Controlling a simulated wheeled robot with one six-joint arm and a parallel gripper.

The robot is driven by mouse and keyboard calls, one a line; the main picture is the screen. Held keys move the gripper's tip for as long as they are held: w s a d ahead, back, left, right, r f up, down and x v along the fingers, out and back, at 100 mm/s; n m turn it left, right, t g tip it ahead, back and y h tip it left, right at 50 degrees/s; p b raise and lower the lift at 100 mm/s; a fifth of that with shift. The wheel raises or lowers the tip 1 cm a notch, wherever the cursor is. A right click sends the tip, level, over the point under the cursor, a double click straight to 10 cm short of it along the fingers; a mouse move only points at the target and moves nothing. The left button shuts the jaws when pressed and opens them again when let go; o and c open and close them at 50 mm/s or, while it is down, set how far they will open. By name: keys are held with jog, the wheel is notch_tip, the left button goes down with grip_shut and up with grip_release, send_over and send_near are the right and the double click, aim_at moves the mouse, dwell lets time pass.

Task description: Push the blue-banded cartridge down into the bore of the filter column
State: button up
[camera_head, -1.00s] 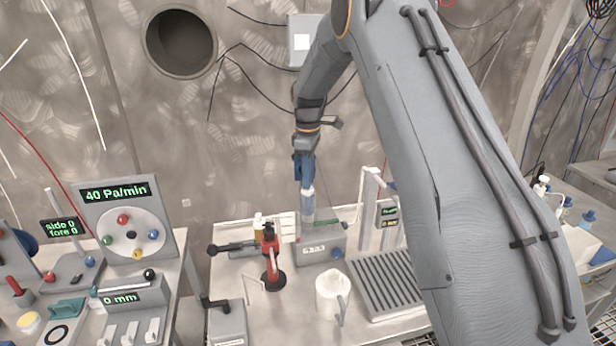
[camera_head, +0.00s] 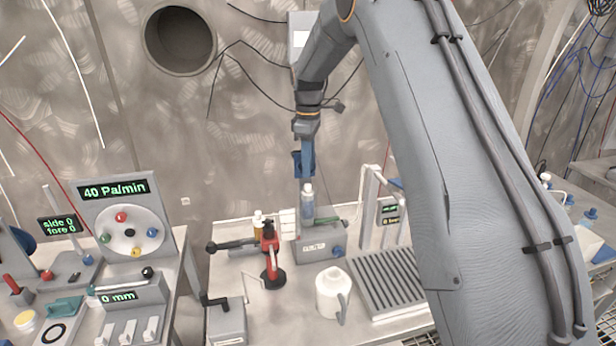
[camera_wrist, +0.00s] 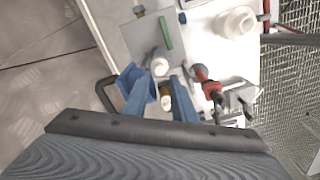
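The cartridge (camera_head: 308,190) stands upright on the filter column (camera_head: 307,226), pale at its top with a blue part below. How deep it sits in the bore cannot be told. In the wrist view the pale round top of the cartridge (camera_wrist: 160,65) shows beyond the fingertips. My gripper (camera_head: 304,172) is just above the cartridge, its blue fingers spread and empty. The wrist view also shows my gripper (camera_wrist: 154,85) with a gap between its fingers.
A grey box (camera_head: 320,248) with a green bar stands at the column's foot. A red device (camera_head: 270,258) and an amber bottle (camera_head: 258,225) are to its left. A white jug (camera_head: 332,292) is in front, a ribbed tray (camera_head: 378,285) to the right.

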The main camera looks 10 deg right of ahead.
notch_tip(320, 180, up, 9)
jog(key=b, duration=0.4)
jog(key=s+f+m, duration=0.4)
jog(key=s+f, duration=0.1)
jog(key=s, duration=0.6)
jog(key=s+f+m+t, duration=0.1)
jog(key=s+f+m, duration=0.3)
jog(key=s, duration=0.7)
jog(key=s+f+m+t, duration=0.1)
jog(key=s+f+m, duration=0.3)
jog(key=s+f, duration=0.3)
jog(key=s, duration=0.4)
jog(key=shift+m, duration=0.3)
jog(key=shift+f, duration=0.1)
notch_tip(320, 180, down, 7)
jog(key=b, duration=0.5)
jog(key=shift+r+g, duration=0.2)
jog(key=shift+g, duration=0.1)
